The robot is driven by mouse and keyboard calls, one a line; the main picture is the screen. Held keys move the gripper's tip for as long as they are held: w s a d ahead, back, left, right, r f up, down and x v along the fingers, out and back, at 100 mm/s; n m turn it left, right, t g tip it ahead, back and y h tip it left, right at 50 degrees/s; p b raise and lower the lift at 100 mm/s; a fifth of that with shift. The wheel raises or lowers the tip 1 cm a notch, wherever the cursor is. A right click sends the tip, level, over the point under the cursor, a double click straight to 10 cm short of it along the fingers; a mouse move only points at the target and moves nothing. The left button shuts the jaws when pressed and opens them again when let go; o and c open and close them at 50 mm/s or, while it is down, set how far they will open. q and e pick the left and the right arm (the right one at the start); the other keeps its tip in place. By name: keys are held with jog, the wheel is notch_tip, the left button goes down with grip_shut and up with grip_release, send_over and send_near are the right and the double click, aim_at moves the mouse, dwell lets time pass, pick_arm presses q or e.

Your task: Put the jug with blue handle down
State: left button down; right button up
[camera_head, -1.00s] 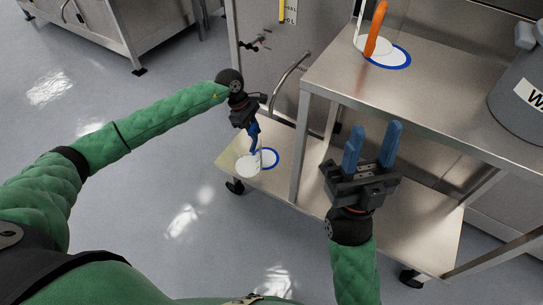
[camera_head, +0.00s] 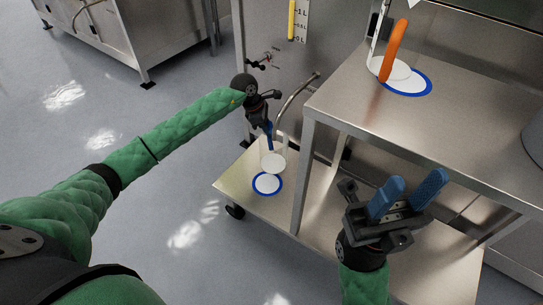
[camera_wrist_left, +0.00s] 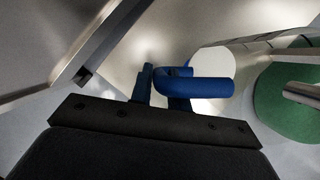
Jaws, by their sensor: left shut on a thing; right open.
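The jug with blue handle (camera_head: 273,162) looks clear, with a white bottom, over the lower shelf. My left gripper (camera_head: 268,127) is shut on its blue handle, which shows large in the left wrist view (camera_wrist_left: 200,88). A blue-ringed white disc (camera_head: 267,184) lies on the lower shelf, just in front of the jug in the head view. The jug's bottom slightly overlaps the ring's far edge in the picture. I cannot tell whether it touches the shelf. My right gripper (camera_head: 408,194) is open and empty, in front of the cart.
The steel cart has an upper top (camera_head: 440,135) and a lower shelf (camera_head: 236,178). A jug with an orange handle (camera_head: 395,50) stands on the top, partly over another blue-ringed disc (camera_head: 415,86). A cart post (camera_head: 302,175) stands right of the held jug.

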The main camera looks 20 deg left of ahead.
pick_arm(q)
notch_tip(320, 180, down, 8)
jog(key=shift+f+b, duration=0.1)
jog(key=shift+b, duration=0.85)
jog(key=shift+f, duration=0.15)
jog(key=c, duration=1.3)
grip_release()
jog(key=shift+c, duration=0.2)
jog(key=shift+a+r, duration=0.15)
jog(key=shift+r, duration=0.5)
jog(key=p+v, duration=0.2)
jog(key=v, duration=0.9)
jog(key=shift+p, duration=0.35)
jog(key=shift+s, duration=0.1)
